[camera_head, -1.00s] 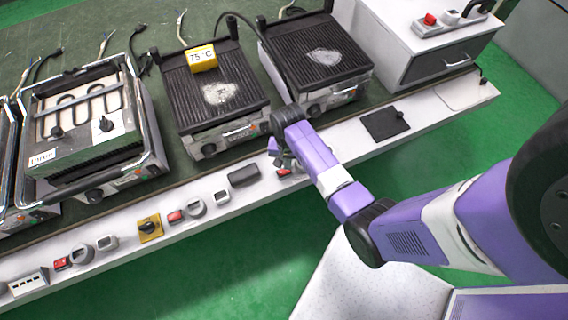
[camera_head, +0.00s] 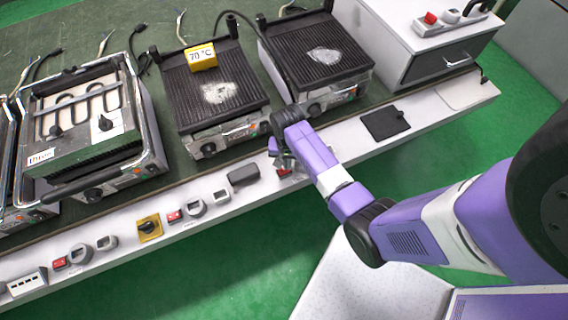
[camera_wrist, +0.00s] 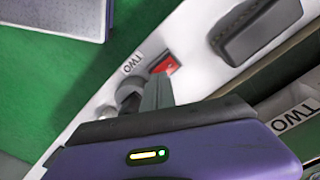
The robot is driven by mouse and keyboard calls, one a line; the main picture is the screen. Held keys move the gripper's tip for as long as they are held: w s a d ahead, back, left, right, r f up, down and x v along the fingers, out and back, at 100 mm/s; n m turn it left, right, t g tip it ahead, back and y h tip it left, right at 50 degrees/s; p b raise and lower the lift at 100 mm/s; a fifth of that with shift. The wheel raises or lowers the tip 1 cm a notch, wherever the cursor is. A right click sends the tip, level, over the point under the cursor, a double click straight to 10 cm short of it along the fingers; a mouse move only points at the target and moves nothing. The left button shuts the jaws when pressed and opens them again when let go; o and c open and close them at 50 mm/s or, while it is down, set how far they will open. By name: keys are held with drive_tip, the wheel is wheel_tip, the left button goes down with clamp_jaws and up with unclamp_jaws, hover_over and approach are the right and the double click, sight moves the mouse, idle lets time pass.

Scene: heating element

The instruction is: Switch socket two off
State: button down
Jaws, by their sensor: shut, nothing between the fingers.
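The red switch of socket two (camera_wrist: 166,66) sits on the white front ledge beside a printed "TWO" label (camera_wrist: 133,62). A grey round socket (camera_wrist: 130,92) is partly hidden beside the fingers. The switch's position cannot be made out.
A dark grey box (camera_head: 243,174) stands on the ledge left of my gripper. Further left are another red switch (camera_head: 174,215) and a yellow-plated knob (camera_head: 149,227).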

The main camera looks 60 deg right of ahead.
drive_tip(key=shift+f+b, duration=0.45)
drive_tip(key=shift+f, duration=0.3)
idle(0.3)
drive_tip(key=shift+r, duration=0.1)
wheel_tip(320, 180, up, 7)
drive_tip(key=p, duration=0.7)
idle(0.7)
